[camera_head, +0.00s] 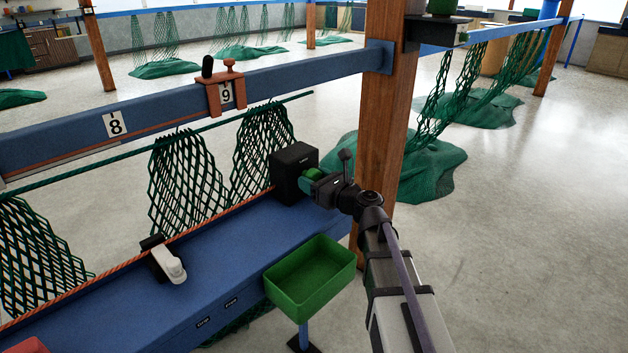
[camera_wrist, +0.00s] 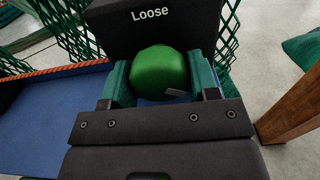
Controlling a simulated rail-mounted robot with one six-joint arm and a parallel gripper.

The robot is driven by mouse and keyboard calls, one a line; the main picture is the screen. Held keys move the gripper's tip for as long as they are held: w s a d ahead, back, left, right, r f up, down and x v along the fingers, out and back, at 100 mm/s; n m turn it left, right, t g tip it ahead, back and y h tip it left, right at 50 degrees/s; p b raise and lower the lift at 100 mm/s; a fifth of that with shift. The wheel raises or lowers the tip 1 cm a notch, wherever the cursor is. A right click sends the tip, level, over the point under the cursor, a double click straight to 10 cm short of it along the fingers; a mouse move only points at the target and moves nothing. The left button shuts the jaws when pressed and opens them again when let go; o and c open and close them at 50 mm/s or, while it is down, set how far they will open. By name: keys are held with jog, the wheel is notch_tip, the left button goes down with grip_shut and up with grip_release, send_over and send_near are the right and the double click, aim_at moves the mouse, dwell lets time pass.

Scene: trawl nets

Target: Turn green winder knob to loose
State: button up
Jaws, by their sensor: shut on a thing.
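The green winder knob (camera_wrist: 160,72) sits on the front of a black winder box (camera_wrist: 150,25) marked "Loose" at its top. In the wrist view a pale pointer mark shows at the knob's lower right, away from the "Loose" label. My gripper (camera_wrist: 160,88) has a green-padded finger on each side of the knob and is shut on it. In the head view my gripper (camera_head: 323,185) reaches the box (camera_head: 294,172) from the right, and the knob (camera_head: 312,175) shows partly between them. Other markings on the box are hidden or too small to read.
The box stands at the right end of a blue bench (camera_head: 225,240). A green tray (camera_head: 312,275) is in front of the bench. A wooden post (camera_head: 380,120) rises close behind my arm. A blue rail (camera_head: 170,95) and green nets (camera_head: 187,180) are behind the bench.

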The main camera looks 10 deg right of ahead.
jog(key=shift+c, duration=0.7)
